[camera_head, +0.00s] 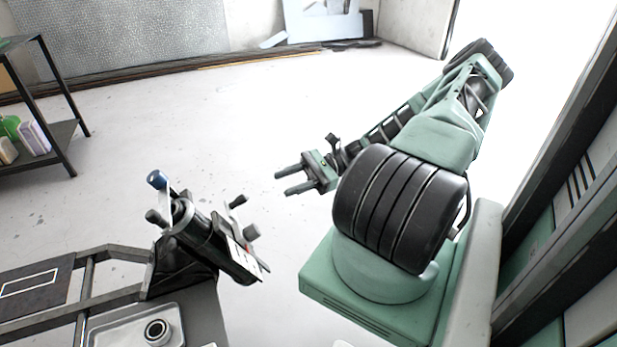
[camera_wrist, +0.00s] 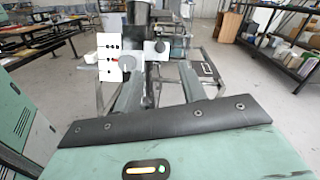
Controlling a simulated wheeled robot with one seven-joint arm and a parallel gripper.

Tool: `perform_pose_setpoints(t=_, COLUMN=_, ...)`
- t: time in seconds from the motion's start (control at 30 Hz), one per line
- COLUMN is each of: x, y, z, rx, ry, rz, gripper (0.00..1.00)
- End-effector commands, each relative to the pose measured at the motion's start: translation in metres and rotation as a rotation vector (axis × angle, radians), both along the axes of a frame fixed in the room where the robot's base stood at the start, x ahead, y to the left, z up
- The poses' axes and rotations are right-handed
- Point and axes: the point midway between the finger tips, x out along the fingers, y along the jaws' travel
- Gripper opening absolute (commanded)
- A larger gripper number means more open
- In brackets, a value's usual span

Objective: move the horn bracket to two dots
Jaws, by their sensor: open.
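A dark spring-suspension device (camera_head: 205,240) with several knobs stands on a bench frame at lower left in the head view. In the wrist view its dark column (camera_wrist: 140,45) rises ahead of my gripper. A white plate (camera_wrist: 111,48) on it carries black dots, a red mark and a round grey knob (camera_wrist: 127,63). The plate shows edge-on in the head view (camera_head: 240,255). I cannot tell which part is the horn bracket or which dots it points at. My gripper (camera_head: 283,182) is open and empty, apart from the device, to its upper right in the head view.
A white tray (camera_head: 105,333) with a round dark-rimmed part (camera_head: 157,332) lies on the bench below the device. A dark shelf (camera_head: 60,135) stands at far left. The pale floor (camera_head: 230,115) between is clear. More shelving (camera_wrist: 280,55) stands at right in the wrist view.

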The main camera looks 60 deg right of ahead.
Motion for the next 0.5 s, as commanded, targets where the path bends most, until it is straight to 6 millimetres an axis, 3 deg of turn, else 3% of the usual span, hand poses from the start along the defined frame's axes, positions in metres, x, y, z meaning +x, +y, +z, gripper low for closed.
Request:
perform_pose_setpoints(t=0.2, x=-0.018, y=-0.035, z=-0.002, rx=-0.003, ry=0.0, rz=-0.003, gripper=0.41)
perform_pose_setpoints(t=0.5, x=-0.025, y=-0.048, z=0.0, rx=-0.001, ry=-0.001, rz=-0.001, gripper=0.41)
